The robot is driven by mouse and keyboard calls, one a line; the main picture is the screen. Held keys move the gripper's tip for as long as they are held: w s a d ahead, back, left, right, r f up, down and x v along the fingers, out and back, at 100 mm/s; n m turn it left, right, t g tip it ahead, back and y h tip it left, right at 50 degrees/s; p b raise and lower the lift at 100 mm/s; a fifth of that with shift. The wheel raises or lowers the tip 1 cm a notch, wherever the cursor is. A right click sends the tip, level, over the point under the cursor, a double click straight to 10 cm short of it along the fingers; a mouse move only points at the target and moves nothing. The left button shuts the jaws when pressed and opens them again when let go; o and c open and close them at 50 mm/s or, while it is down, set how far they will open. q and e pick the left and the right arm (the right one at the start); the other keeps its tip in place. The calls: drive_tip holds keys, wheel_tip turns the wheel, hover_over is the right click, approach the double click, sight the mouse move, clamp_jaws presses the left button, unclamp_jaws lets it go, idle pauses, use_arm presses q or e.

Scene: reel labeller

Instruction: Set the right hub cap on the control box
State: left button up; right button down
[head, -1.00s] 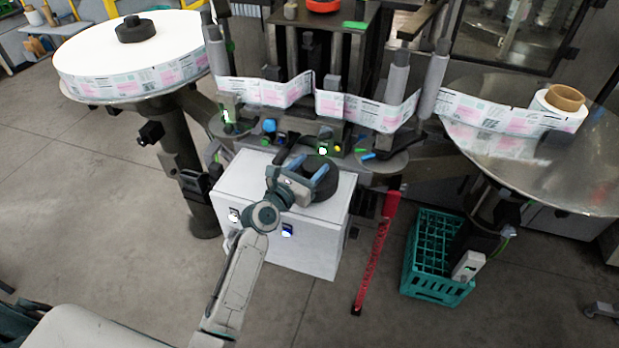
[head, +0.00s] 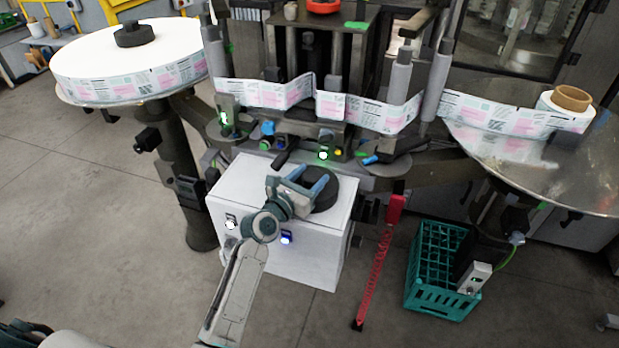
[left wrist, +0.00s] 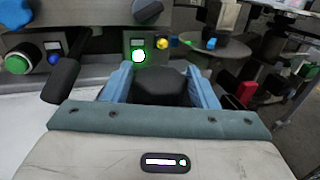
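The right hub cap, a black round disc (head: 324,194), lies flat on top of the white control box (head: 312,258), near its back right part. My left gripper (head: 306,181) is over the box beside the cap's left side, its two blue fingers apart and overlapping the cap in the head view. In the left wrist view the dark cap (left wrist: 165,86) shows beyond and between the spread fingers, with no visible finger contact. The cap's lower parts are hidden there by the gripper body. My right gripper is not in view.
The labelling machine with its label web (head: 370,112) stands close behind the box. A red rail (head: 378,265) and a green crate (head: 440,300) are to the right. The left reel (head: 95,60) carries another black cap (head: 135,34). The right reel's brown core (head: 571,97) is bare.

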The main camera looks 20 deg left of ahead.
use_arm(q)
drive_tip(key=o, duration=0.4)
drive_tip(key=shift+r, duration=0.1)
drive_tip(key=v, duration=1.2)
drive_tip(key=shift+r+b, duration=0.1)
drive_tip(key=shift+b, duration=0.3)
